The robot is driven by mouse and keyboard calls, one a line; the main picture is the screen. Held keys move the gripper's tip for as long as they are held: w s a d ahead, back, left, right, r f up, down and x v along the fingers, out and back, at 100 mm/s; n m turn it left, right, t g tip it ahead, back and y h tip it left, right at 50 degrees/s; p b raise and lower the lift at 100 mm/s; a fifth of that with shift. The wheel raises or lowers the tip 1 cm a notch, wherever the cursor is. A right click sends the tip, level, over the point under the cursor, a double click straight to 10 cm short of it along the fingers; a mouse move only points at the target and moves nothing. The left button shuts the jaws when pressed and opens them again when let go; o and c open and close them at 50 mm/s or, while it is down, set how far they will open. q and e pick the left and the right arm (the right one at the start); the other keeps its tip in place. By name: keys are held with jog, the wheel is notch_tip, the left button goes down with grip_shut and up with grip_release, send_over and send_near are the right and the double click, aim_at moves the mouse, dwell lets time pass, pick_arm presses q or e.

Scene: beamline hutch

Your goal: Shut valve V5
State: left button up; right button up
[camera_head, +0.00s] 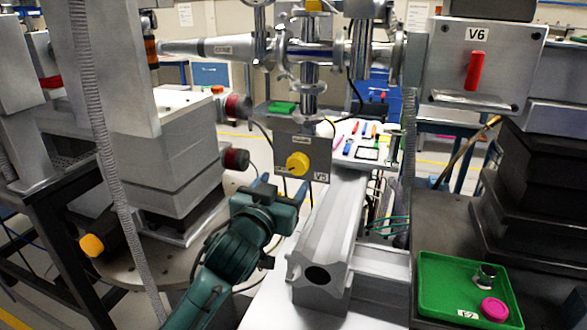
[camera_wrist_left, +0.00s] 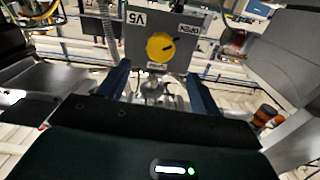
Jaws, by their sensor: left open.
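Valve V5 is a grey box (camera_head: 320,160) with a round yellow knob (camera_head: 298,163) on its front and a V5 label at its lower right. In the left wrist view the box appears upside down, and the knob (camera_wrist_left: 160,47) has a dark mark pointing right and slightly up, toward a small label that seems to read OPEN. Another small label sits just below the knob there. My left gripper (camera_head: 282,188) is open and empty, in front of and slightly below the knob. Its fingers (camera_wrist_left: 160,80) show apart, without visible contact. My right gripper is not in view.
A grey beam (camera_head: 325,230) runs below the valve. Valve V6 with a red handle (camera_head: 474,70) is at the right. A green tray (camera_head: 430,285) holds a pink item and a metal cup. Red-and-black knobs (camera_head: 236,159) stick out at the left. A ribbed hose (camera_head: 100,150) hangs at the left.

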aim_at(296, 166)
pick_arm(q)
jog(key=x, duration=0.8)
jog(key=shift+w+f, duration=0.1)
jog(key=shift+w, duration=0.15)
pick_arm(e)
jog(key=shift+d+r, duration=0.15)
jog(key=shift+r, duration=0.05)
pick_arm(q)
jog(key=shift+c, duration=0.2)
jog(key=c, duration=0.9)
jog(key=shift+c, duration=0.2)
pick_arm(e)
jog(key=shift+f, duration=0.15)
